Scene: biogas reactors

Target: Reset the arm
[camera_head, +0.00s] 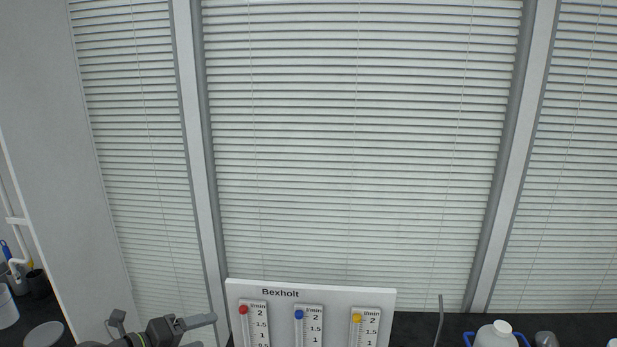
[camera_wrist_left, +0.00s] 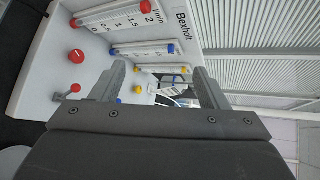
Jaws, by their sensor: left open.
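My left gripper (camera_head: 160,319) is at the bottom left of the head view, just left of a white Bexholt panel (camera_head: 240,291). In the left wrist view its two grey fingers (camera_wrist_left: 159,72) are spread apart with nothing held between them. The panel (camera_wrist_left: 40,88) shows behind the fingers, turned sideways. My right gripper is in neither view.
The panel carries flow meters with red (camera_head: 244,310), blue (camera_head: 299,314) and yellow (camera_head: 356,318) tops. In the wrist view it also has a red knob (camera_wrist_left: 76,56) and a red-tipped lever (camera_wrist_left: 75,89). A white bottle (camera_head: 497,335) stands at right. Blinds (camera_head: 350,140) fill the background.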

